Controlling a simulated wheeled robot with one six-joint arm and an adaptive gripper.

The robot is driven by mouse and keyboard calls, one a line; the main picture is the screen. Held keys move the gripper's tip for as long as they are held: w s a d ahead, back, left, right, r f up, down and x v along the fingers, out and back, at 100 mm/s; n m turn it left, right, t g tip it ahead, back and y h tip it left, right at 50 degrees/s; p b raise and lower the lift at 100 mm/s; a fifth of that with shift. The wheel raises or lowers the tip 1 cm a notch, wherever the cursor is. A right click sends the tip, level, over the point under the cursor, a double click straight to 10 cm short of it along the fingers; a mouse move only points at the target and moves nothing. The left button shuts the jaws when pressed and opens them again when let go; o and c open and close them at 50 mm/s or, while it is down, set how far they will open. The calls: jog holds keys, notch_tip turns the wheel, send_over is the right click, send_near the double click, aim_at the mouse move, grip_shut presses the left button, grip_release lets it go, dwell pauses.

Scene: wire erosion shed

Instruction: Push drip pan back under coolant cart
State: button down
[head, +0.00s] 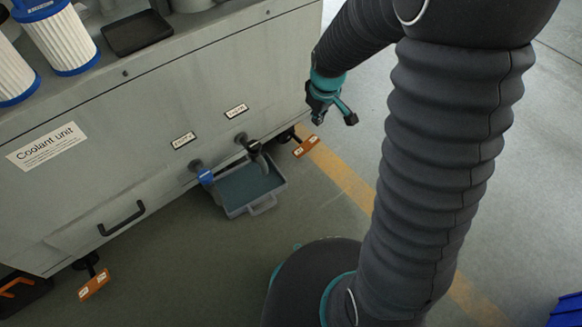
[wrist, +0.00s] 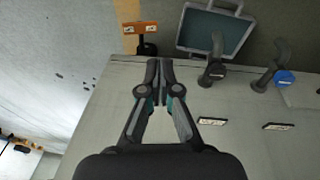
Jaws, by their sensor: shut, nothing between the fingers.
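The drip pan (head: 237,209) is a grey tray with a teal inside and a front handle. It sits on the floor at the coolant cart's lower edge and sticks out from under it, below two taps. The coolant cart (head: 70,180) is the large grey cabinet labelled "Coolant unit". My gripper (head: 346,113) is in the air off the cart's right end, apart from the pan. In the wrist view its fingers (wrist: 154,62) are together and empty. The pan also shows in the wrist view (wrist: 208,56), at the top right.
A blue-handled tap (head: 205,176) and a black-handled tap (head: 253,147) hang over the pan. Orange caster pedals (head: 305,146) and (head: 94,286) stick out below the cart. Filters and a black tray (head: 137,33) are on top. Floor in front of the pan is clear.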

jog(key=w+a+f+n+g+b, duration=0.1)
jog(key=w+a+f+n, duration=0.15)
jog(key=f, duration=1.35)
jog(key=n+g+b, duration=0.1)
jog(key=n, duration=0.2)
send_near(292, 189)
jog(key=s+d+r, duration=0.2)
jog(key=d, duration=0.1)
jog(key=f, duration=0.4)
jog(key=f+b, duration=0.1)
jog(key=f, duration=0.3)
jog(key=shift+w+d+f, duration=0.1)
jog(key=shift+d+f, duration=0.1)
jog(key=shift+f, duration=0.05)
jog(key=a, duration=0.1)
jog(key=w+a, duration=0.1)
jog(key=shift+w+a+f, duration=0.15)
jog(key=shift+w+a, duration=0.05)
jog(key=shift+a, duration=0.2)
jog(key=shift+w+a, duration=0.2)
jog(key=shift+a, duration=0.25)
